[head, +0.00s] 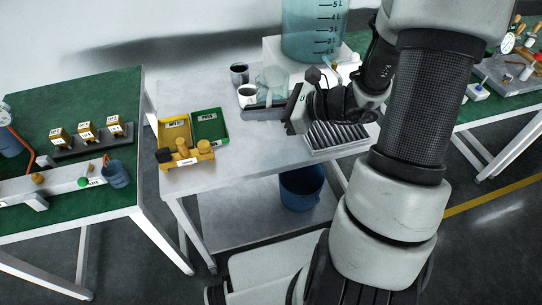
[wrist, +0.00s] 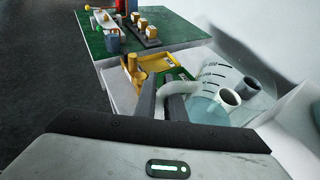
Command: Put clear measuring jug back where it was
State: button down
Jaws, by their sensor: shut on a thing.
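The clear measuring jug (head: 272,80) is at the back of the middle table in the head view. It is see-through, with dark scale marks. In the wrist view the jug (wrist: 212,82) is right of the fingers, its pale curved handle running to them. My gripper (head: 252,112) is shut on the jug, at its handle; the fingers also show in the wrist view (wrist: 163,95). The jug looks roughly upright in the head view. I cannot tell whether its base touches the table.
A dark cup (head: 238,75) and a white cup with dark contents (head: 247,97) stand close left of the jug. A large blue graduated tank (head: 312,30) stands behind. Yellow (head: 174,133) and green (head: 210,127) trays lie left. A ribbed rack (head: 338,138) is right.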

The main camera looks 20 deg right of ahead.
jog(key=f+b, duration=0.1)
jog(key=f, duration=0.3)
jog(key=f+b, duration=0.2)
jog(key=f, duration=0.1)
jog(key=f+b, duration=0.1)
jog(key=f, duration=0.3)
jog(key=shift+s+a+f, duration=0.15)
jog(key=shift+s+f, duration=0.15)
jog(key=shift+f+b, duration=0.2)
jog(key=shift+b, duration=0.15)
jog(key=c, duration=1.8)
grip_release()
jog(key=shift+c, duration=0.2)
jog(key=shift+r, duration=0.25)
jog(key=p+v, duration=0.2)
jog(key=v, duration=1)
jog(key=shift+p, duration=0.35)
